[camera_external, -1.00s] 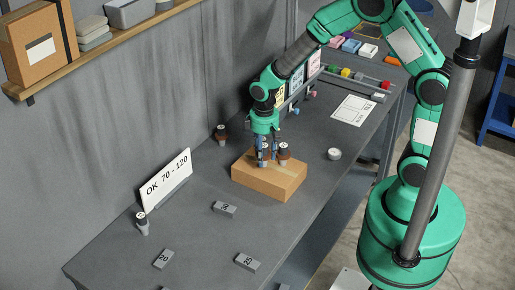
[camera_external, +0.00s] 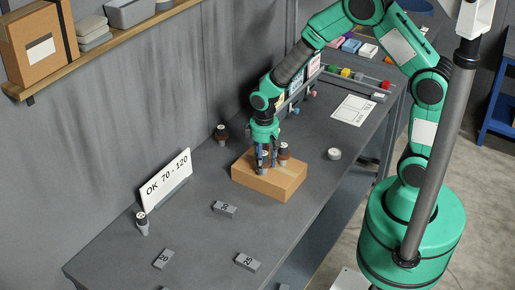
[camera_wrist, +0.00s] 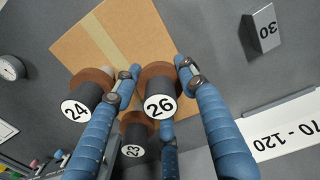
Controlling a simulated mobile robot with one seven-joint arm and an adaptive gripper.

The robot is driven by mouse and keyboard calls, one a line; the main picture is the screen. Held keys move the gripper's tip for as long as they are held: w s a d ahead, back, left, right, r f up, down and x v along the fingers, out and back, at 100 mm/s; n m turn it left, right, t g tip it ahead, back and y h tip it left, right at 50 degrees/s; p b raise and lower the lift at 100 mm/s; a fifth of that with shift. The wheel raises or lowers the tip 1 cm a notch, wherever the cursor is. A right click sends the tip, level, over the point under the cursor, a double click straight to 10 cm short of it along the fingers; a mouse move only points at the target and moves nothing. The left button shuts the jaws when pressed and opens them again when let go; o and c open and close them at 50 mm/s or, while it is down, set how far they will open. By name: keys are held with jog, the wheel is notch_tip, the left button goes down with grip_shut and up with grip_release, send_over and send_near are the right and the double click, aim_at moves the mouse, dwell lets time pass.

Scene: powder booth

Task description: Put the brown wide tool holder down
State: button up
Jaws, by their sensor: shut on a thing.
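My gripper (camera_external: 266,165) (camera_wrist: 158,70) is shut on a tool holder with a brown wide flange, a black body and a white top marked 26 (camera_wrist: 160,105). Another marked 23 (camera_wrist: 135,149) stands on the bench by the wall (camera_external: 221,134).
The "OK 70 - 120" sign (camera_external: 167,180) stands by the wall, with a slimmer grey holder (camera_external: 142,223) near it. Grey blocks marked 30 (camera_external: 224,209), 20 (camera_external: 163,259) and 25 (camera_external: 247,262) lie on the bench. A round dial (camera_external: 334,154) lies right of the box.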

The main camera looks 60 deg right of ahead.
jog(key=shift+f, duration=0.1)
jog(key=o, duration=1.5)
notch_tip(320, 180, up, 11)
jog(key=shift+r, duration=0.65)
jog(key=shift+r, duration=0.1)
